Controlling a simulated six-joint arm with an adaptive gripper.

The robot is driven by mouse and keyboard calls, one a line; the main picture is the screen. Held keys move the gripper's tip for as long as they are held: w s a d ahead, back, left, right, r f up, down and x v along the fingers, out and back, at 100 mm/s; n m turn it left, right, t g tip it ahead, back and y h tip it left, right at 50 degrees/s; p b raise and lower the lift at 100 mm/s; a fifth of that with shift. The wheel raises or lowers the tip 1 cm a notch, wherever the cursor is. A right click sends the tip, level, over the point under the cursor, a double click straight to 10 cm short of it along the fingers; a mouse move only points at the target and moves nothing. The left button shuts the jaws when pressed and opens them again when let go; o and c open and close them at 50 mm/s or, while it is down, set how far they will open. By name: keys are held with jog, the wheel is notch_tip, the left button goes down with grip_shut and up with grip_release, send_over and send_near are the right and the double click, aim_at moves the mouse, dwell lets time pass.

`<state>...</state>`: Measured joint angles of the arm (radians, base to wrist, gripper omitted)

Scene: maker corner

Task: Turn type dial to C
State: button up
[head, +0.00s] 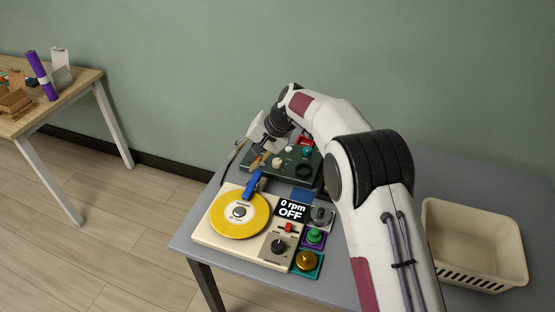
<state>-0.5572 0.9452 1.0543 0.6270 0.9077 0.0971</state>
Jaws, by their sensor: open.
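A dark green box (309,175) stands at the back of the grey table, with a cream knob (277,162), a teal knob (306,152) and a red part on it. A beige machine (215,237) in front carries a yellow disc, a dark knob (279,245) on a grey plate and a display reading "0 rpm OFF". No letters show clearly, so I cannot tell which knob is the type dial or where it points. My gripper (257,151) is open over the left back part of the green box. Its fingertips are small and hard to make out; I cannot tell whether they touch anything.
A blue lever (253,184) stands up behind the yellow disc (240,225). Beside the display are a grey knob (320,215), a green button (314,236) and a yellow button (306,261). A cream basket (471,232) stands at the right. A wooden table (85,82) is far left.

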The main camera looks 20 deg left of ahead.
aim_at(277, 161)
jog(key=w+d+r+n+t+h, duration=0.2)
jog(key=w+d+n+t+h, duration=0.2)
jog(key=w+d, duration=0.45)
jog(key=shift+a+x, duration=0.15)
jog(key=shift+x, duration=1.25)
jog(key=shift+a+x, duration=0.15)
jog(key=shift+x, duration=1.3)
jog(key=shift+s, duration=0.15)
jog(key=shift+f, duration=0.1)
jog(key=shift+x, duration=3.7)
jog(key=shift+d+f, duration=0.1)
jog(key=c, duration=1.1)
